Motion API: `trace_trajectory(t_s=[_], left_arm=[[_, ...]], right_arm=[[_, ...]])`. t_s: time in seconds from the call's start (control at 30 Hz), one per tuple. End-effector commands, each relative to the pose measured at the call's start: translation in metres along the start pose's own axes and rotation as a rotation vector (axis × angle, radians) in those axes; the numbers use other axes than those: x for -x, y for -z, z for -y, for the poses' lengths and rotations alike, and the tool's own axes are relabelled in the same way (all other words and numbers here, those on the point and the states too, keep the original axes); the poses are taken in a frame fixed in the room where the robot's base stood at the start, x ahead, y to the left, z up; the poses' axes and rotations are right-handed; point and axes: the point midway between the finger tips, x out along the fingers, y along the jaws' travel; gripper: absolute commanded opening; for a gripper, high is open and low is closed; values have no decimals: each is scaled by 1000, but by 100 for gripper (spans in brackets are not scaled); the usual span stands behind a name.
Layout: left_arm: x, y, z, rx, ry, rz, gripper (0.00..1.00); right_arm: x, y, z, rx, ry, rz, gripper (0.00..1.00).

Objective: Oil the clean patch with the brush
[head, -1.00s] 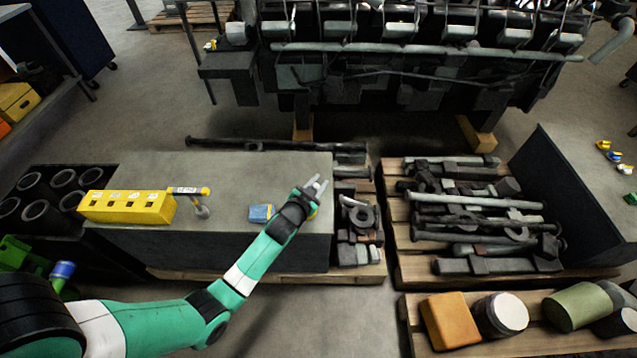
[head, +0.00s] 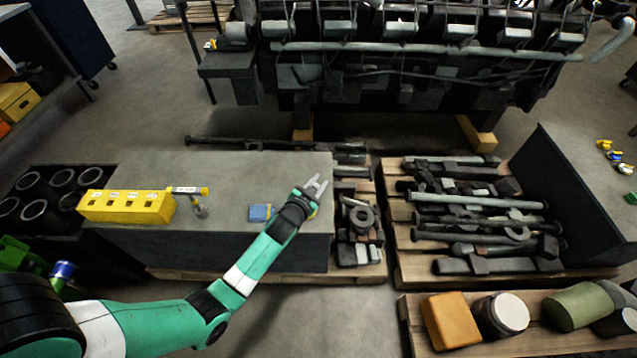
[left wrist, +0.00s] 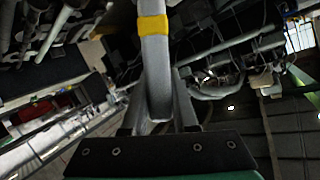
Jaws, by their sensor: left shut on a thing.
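My left gripper (head: 316,186) is above the right end of the grey bench top (head: 235,165). In the left wrist view its fingers (left wrist: 158,110) are closed around a grey, bar-like thing with a yellow band (left wrist: 153,60), which points away from the gripper. It may be the brush, but its bristles are not visible. In the head view the held thing is too small to make out. I cannot pick out a clean patch or any oil in either view. My right gripper is not in view.
A yellow block with holes (head: 125,206), a yellow-ended tool (head: 189,190) and a small blue item (head: 261,212) are on the bench. A large dark engine (head: 400,75) stands behind. Pallets of metal parts (head: 401,212) lie to the right. The bench middle is mostly clear.

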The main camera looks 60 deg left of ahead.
Motion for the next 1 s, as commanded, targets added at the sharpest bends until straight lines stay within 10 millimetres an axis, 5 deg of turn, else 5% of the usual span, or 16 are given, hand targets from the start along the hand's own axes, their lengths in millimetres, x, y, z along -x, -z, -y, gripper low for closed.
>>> trace_trajectory(t_s=[0.37,1.0], left_arm=[[1,-2,0,1,-2,9,0],[20,53,21,1,-1,3,0]], right_arm=[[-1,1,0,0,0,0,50],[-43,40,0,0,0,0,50]])
